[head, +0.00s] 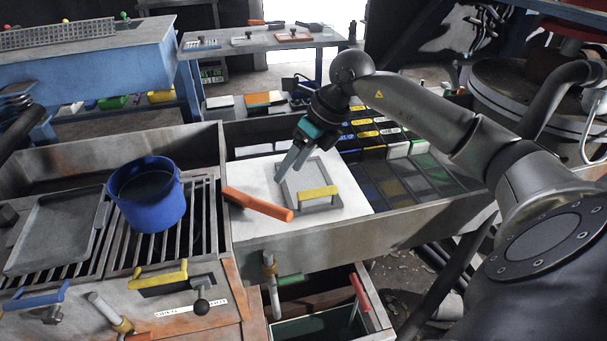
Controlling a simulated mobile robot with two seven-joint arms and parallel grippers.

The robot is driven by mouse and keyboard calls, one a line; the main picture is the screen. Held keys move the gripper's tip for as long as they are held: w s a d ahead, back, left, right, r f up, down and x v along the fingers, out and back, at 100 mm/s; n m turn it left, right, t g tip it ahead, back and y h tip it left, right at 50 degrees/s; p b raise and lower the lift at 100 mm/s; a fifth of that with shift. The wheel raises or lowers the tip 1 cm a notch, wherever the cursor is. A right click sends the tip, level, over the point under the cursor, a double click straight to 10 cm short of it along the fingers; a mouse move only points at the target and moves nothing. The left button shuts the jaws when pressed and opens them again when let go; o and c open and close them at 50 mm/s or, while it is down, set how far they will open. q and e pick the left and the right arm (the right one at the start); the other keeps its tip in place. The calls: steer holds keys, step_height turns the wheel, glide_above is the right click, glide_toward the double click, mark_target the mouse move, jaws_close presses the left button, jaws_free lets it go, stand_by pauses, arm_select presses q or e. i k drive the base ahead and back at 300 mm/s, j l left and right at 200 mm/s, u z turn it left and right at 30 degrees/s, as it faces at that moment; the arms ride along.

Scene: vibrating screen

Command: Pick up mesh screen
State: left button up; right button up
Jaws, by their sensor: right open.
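The mesh screen (312,178), a small grey square frame with a yellow handle (318,193) along its near side, lies on a white sheet (262,182) in the middle of the view. My right gripper (290,168) points down at the screen's left edge, fingers open and nothing visible between them. It partly covers that edge, and I cannot tell whether the fingers touch it. My left gripper is not in view.
An orange-handled tool (258,204) lies just left of the screen. A blue bucket (147,194) and a grey tray (55,232) sit on the slatted grate at left. Dark compartments (405,182) lie to the right. An open drawer (325,318) is below.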

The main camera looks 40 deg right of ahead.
mark_target(307, 175)
steer(key=z, duration=1.35)
